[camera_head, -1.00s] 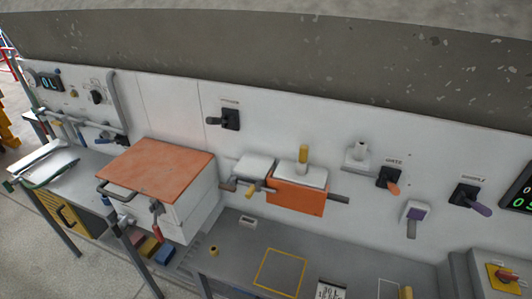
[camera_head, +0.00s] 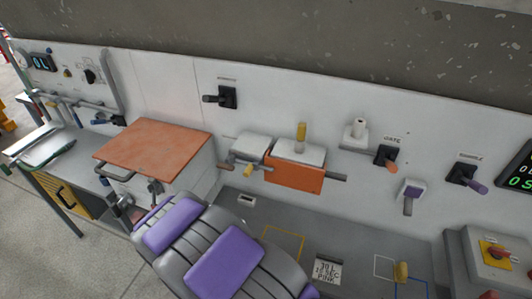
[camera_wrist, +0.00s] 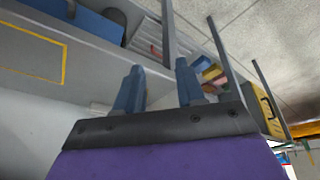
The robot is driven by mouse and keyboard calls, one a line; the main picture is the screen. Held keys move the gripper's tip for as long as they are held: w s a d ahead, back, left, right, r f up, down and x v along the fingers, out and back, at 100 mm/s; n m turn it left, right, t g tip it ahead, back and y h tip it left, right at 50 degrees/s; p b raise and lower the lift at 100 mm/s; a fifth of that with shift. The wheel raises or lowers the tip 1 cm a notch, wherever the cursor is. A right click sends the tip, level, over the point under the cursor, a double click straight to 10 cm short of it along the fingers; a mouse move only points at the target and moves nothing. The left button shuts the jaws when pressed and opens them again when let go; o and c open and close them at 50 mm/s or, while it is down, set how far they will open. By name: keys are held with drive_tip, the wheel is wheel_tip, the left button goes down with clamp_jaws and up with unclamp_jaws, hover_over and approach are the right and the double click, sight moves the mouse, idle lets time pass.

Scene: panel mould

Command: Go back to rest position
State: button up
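My gripper (camera_wrist: 159,82) shows in the wrist view with its two blue fingers apart. Nothing is between them. In the head view my grey and purple arm fills the lower middle, over the bench in front of the orange-lidded box (camera_head: 155,145). My fingertips cannot be made out in that view. The panel mould, with an orange block (camera_head: 294,174) and a yellow handle, stands against the white wall, behind and to the right of my arm.
Dark levers, including the gate lever (camera_head: 386,157) and a purple-handled lever (camera_head: 466,174), stick out of the wall. A control box (camera_head: 490,262) stands at the right. A small sign (camera_head: 327,271) lies on the bench. Coloured blocks (camera_wrist: 211,75) show in the wrist view.

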drive_tip(key=s+d+r+m+g+y, duration=0.1)
drive_tip(key=d+r+g, duration=0.1)
drive_tip(key=d+r, duration=0.65)
drive_tip(key=s+d+r+m+g+y, duration=0.15)
drive_tip(key=d+r, duration=0.35)
drive_tip(key=r, duration=0.6)
drive_tip(key=s+d+r+m+g+h, duration=0.1)
drive_tip(key=s+d+r, duration=0.4)
drive_tip(key=s+d, duration=0.5)
drive_tip(key=s+d+r+m+g+h, duration=0.1)
drive_tip(key=s+d+r+h, duration=0.1)
drive_tip(key=s+d+r, duration=0.3)
drive_tip(key=s+d, duration=0.4)
drive_tip(key=d, duration=0.2)
drive_tip(key=shift+s+r+m+h, duration=0.35)
drive_tip(key=shift+s+r, duration=0.05)
